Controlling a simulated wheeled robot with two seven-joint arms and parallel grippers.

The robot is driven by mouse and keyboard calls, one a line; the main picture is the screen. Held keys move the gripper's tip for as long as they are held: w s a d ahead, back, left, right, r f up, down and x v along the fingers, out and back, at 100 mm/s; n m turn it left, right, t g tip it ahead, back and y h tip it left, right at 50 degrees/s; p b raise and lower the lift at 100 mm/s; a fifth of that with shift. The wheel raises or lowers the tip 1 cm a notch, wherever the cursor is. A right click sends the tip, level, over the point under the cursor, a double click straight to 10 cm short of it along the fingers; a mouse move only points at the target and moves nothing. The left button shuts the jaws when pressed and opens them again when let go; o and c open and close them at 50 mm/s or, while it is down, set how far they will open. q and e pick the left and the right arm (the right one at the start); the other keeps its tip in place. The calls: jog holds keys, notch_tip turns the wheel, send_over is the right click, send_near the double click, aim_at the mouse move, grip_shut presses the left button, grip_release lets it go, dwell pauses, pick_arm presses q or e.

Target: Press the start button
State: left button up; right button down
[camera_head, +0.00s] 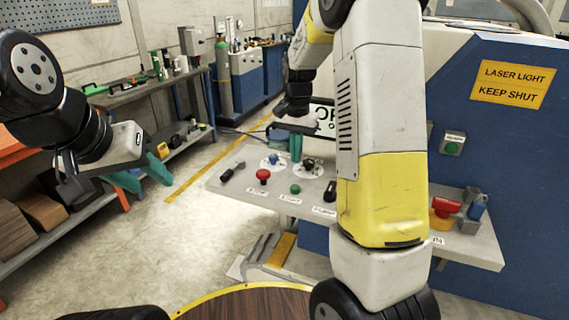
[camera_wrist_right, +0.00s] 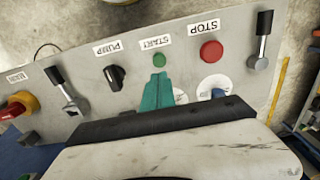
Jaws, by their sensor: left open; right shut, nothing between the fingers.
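The green start button (camera_head: 295,189) sits on the grey control panel (camera_head: 235,195), and it also shows in the right wrist view (camera_wrist_right: 158,60) beside a START label (camera_wrist_right: 156,43). My right gripper (camera_head: 295,147) is above the panel, its teal fingers shut and empty. In the right wrist view its fingertips (camera_wrist_right: 159,77) appear just short of the button in the picture, with a small gap visible. I cannot tell its exact height above the panel. My left gripper (camera_head: 145,174) is open and empty, left of the panel over the floor.
A red STOP button (camera_wrist_right: 211,51), a black PUMP knob (camera_wrist_right: 115,76) and a lever (camera_wrist_right: 262,40) flank the start button. A red-handled switch (camera_head: 445,207) is at the panel's right. Another green button (camera_head: 451,148) is on the blue machine (camera_head: 500,140). A workbench (camera_head: 140,87) stands at left.

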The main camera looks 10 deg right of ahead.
jog(key=shift+r, duration=1.75)
jog(key=s+a+r+n+t+y, duration=0.1)
jog(key=s+a+r+n+t, duration=0.1)
jog(key=s, duration=1)
jog(key=s+a+r+n+t+y, duration=0.1)
jog(key=s+r+n+t, duration=0.3)
jog(key=s+r, duration=0.3)
jog(key=s+n, duration=0.1)
jog(key=s, duration=0.4)
jog(key=shift+s+a+r, duration=0.3)
jog(key=shift+a, duration=0.05)
